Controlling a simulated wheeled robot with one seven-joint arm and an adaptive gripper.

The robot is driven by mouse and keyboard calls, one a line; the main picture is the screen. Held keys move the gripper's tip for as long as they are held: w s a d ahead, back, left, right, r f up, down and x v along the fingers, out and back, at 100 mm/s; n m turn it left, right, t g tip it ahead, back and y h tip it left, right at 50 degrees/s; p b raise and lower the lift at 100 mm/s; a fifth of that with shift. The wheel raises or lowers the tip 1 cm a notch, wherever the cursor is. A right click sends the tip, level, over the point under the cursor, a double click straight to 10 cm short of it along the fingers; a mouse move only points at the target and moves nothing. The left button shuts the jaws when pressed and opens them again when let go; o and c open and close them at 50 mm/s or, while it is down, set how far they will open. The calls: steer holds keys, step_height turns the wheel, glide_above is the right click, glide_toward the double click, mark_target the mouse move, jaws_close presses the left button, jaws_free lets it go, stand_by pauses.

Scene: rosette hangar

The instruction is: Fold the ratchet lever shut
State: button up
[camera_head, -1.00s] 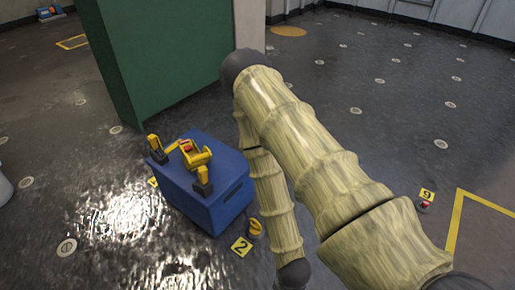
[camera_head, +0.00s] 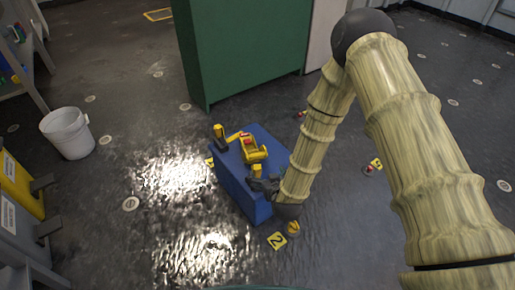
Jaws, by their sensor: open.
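The ratchet (camera_head: 254,154) is a yellow piece with a red part, on top of a blue box (camera_head: 236,187). A yellow strap runs from it to a yellow and black post (camera_head: 220,138) at the box's left end. A second yellow post (camera_head: 253,170) stands at the near end, partly hidden by my gripper. My gripper (camera_head: 259,184) is dark and small, over the near right part of the box, close to this post and just below the ratchet. It is open. Contact and the lever's exact angle are too small to tell.
A green cabinet (camera_head: 245,50) stands behind the box. A white bucket (camera_head: 67,134) and yellow and grey bins (camera_head: 20,188) are at the left. A yellow marker "2" (camera_head: 277,241) lies before the box. My arm covers the right side.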

mark_target(257, 154)
steer(key=shift+t, duration=0.5)
steer(key=w+a, duration=0.1)
steer(key=w, duration=0.3)
steer(key=w+a+f+b, duration=0.1)
steer(key=w, duration=0.2)
steer(key=w+a+b, duration=0.1)
steer(key=w, duration=0.3)
steer(key=shift+w+a+f, duration=0.35)
steer(key=shift+a, duration=0.05)
steer(key=c, duration=1.2)
steer(key=shift+d+r, duration=0.1)
